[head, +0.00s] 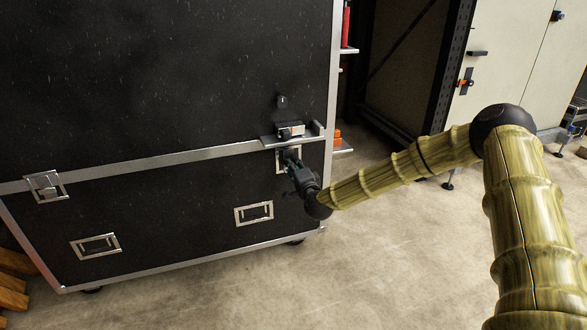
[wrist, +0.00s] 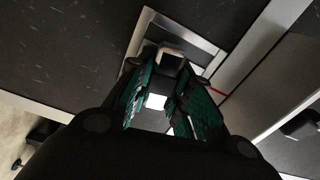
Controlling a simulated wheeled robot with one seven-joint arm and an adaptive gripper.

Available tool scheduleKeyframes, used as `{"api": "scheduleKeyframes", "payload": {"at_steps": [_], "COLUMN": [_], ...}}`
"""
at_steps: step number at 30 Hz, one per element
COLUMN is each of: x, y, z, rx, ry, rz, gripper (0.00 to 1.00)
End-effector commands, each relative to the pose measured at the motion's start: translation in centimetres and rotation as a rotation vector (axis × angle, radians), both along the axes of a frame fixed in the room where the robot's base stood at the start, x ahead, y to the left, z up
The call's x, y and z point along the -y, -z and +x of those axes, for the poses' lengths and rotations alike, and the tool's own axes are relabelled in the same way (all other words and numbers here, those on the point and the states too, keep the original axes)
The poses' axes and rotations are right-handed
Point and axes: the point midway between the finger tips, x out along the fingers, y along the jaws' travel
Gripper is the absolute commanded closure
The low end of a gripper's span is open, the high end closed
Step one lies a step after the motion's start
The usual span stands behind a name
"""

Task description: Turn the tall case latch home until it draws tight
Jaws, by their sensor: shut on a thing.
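The tall black case (head: 150,80) with silver edging fills the left and middle of the head view. Its right-hand latch (head: 281,168) sits in a metal frame at the seam near the right edge, mostly hidden by my gripper (head: 291,160). In the wrist view the latch's metal frame (wrist: 147,22) surrounds a small dark piece with a pale edge (wrist: 170,58). The green-padded fingers of my gripper (wrist: 168,78) are shut on that latch piece from both sides. How far the latch is turned cannot be told.
A small metal ledge with a block (head: 290,130) juts out just above the latch. A second latch (head: 45,186) is at the seam's left. Recessed handles (head: 254,213) are on the lower panel. Bare floor (head: 400,260) lies to the right, before a rack and pale cabinets (head: 510,60).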

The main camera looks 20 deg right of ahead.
Motion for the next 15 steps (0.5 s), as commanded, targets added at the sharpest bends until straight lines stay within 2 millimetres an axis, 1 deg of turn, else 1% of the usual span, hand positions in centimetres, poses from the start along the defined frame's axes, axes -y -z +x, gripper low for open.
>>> {"api": "scheduleKeyframes", "payload": {"at_steps": [1,7,15], "x": [0.02,-0.02,-0.05], "y": [0.37,0.38,0.37], "z": [-0.11,-0.11,-0.11], "rx": [-0.004,-0.007,-0.01], "ry": [0.0,-0.001,-0.001], "rz": [0.029,0.124,0.178], "gripper": [1.0,1.0,1.0]}}
